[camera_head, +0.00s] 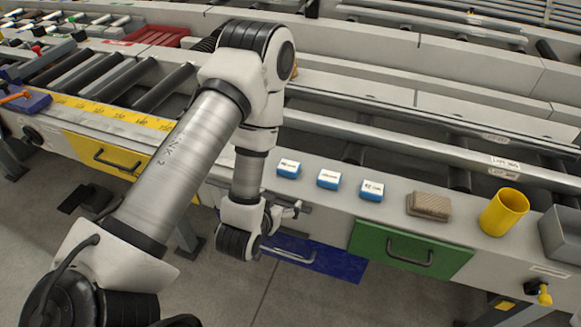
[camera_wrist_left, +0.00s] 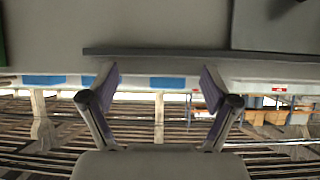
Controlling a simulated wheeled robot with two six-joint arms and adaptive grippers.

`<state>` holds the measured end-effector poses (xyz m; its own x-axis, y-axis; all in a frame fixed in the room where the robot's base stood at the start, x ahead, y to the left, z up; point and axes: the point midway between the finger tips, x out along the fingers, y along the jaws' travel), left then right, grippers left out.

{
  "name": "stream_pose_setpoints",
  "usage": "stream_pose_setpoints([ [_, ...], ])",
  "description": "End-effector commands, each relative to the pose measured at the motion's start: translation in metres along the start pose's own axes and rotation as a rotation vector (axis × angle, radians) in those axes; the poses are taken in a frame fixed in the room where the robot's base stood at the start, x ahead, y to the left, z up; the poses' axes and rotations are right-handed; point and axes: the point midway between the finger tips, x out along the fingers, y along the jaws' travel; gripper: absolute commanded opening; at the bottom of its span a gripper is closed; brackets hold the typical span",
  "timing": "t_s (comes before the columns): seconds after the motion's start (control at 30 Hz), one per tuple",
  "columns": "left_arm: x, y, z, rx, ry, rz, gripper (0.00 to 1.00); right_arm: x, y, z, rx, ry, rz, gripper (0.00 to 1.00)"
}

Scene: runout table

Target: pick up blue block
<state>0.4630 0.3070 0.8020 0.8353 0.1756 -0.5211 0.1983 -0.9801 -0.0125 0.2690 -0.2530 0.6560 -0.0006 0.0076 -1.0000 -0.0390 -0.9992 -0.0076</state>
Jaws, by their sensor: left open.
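Three small blue blocks with white labelled tops sit in a row on the light table ledge: a left one (camera_head: 289,169), a middle one (camera_head: 328,179) and a right one (camera_head: 372,190). The label writing is too small to read. My left gripper (camera_head: 297,209) is open and empty, at the front edge of the ledge, in front of the left and middle blocks and apart from them. In the left wrist view its two fingers (camera_wrist_left: 160,80) are spread, with blue patches (camera_wrist_left: 167,82) beyond them that look like the blocks. My right gripper is not in view.
Right of the blocks lie a brown ribbed block (camera_head: 428,206), a yellow cup (camera_head: 504,212) and a grey box (camera_head: 567,235). Metal rails (camera_head: 400,143) run behind. A blue drawer (camera_head: 335,262) and a green drawer (camera_head: 375,244) with handles are below the ledge.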

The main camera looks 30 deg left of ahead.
Motion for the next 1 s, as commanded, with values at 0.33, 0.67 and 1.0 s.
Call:
stream_pose_setpoints([
  [0.33, 0.026, -0.011, -0.057, -0.029, 0.161, -0.029, 0.88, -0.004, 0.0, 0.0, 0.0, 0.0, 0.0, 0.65],
  [0.67, 0.072, -0.013, -0.068, -0.027, 0.156, -0.027, 0.88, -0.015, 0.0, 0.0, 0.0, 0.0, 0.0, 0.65],
  [1.0, 0.072, -0.013, -0.067, -0.027, 0.155, -0.027, 0.31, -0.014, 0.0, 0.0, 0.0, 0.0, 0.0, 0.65],
])
